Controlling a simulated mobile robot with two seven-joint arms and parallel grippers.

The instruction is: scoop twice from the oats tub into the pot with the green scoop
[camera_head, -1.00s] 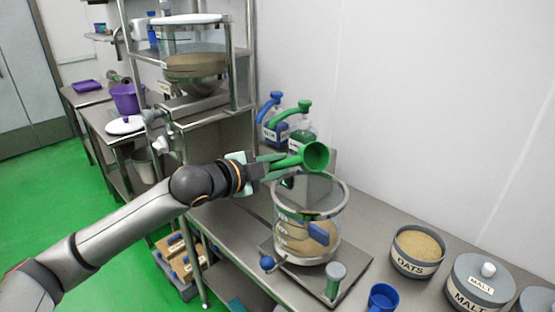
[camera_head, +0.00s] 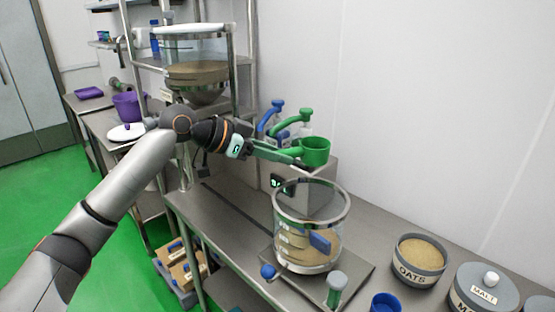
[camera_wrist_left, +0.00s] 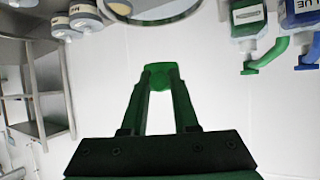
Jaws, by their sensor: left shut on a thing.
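My left gripper (camera_head: 294,158) is shut on the green scoop (camera_head: 316,152). It holds the scoop above and behind the clear pot (camera_head: 311,190), with the cup upright; the inside of the cup is mostly hidden. In the left wrist view the scoop (camera_wrist_left: 159,70) shows between the fingers. The pot has a metal rim and tan contents low inside, and stands on a metal plate. The oats tub (camera_head: 416,266), grey and open, stands right of the pot and is filled with tan oats. My right gripper is out of view.
A lidded malt tub (camera_head: 484,290) stands right of the oats. A blue scoop (camera_head: 384,302) lies at the front. Blue and green pump bottles stand behind the pot. A shelf rack with a hopper (camera_head: 196,72) stands at the left.

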